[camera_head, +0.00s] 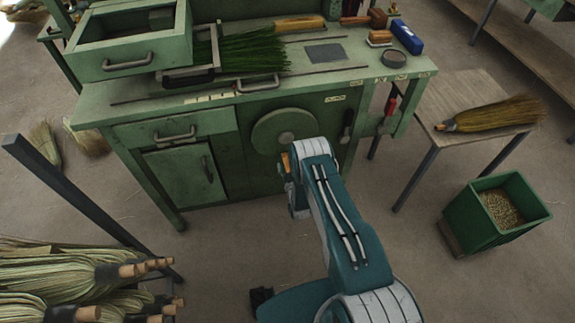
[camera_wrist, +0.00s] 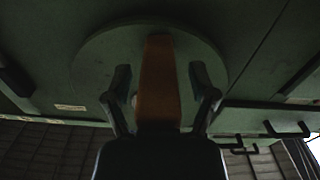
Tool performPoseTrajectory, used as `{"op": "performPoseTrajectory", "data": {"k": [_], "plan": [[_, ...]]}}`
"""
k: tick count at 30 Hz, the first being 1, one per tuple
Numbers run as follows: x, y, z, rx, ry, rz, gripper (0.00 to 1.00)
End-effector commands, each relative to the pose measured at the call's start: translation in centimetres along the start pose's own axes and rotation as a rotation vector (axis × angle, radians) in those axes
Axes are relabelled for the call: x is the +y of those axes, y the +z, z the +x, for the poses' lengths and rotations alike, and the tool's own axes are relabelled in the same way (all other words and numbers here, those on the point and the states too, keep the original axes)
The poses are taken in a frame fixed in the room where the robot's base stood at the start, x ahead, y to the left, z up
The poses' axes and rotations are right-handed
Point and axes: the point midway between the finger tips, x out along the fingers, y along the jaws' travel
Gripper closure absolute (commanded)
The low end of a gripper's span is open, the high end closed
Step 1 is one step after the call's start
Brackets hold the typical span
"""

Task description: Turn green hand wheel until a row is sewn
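The green hand wheel (camera_head: 267,131) is a round disc on the front of the green workbench, with a pale hub near its middle. In the wrist view the wheel (camera_wrist: 95,55) fills the upper middle. Its orange-brown handle (camera_wrist: 159,75) stands between my fingers; a bit of orange (camera_head: 286,162) shows beside my wrist in the head view. My gripper (camera_wrist: 161,78) is open around the handle, with a gap on each side. In the head view my arm hides the lower right of the wheel and my fingers.
A bundle of green bristles (camera_head: 248,53) lies on the bench top (camera_head: 340,77). A side table (camera_head: 470,90) with a broom (camera_head: 495,114) and a green bin (camera_head: 478,222) stand to the right. Brooms (camera_head: 60,275) are stacked at lower left.

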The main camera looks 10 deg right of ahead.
Motion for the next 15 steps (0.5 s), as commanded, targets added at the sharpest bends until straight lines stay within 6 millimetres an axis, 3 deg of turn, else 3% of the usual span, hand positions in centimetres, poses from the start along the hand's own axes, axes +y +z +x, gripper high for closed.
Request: {"op": "performPoseTrajectory", "data": {"k": [1, 4, 15], "plan": [[0.00, 0.00, -0.01, 0.000, 0.000, 0.000, 0.52], [0.00, 0.00, -0.01, 0.000, 0.000, 0.000, 0.97], [0.20, 0.02, 0.04, 0.001, 0.000, -0.021, 1.00]]}}
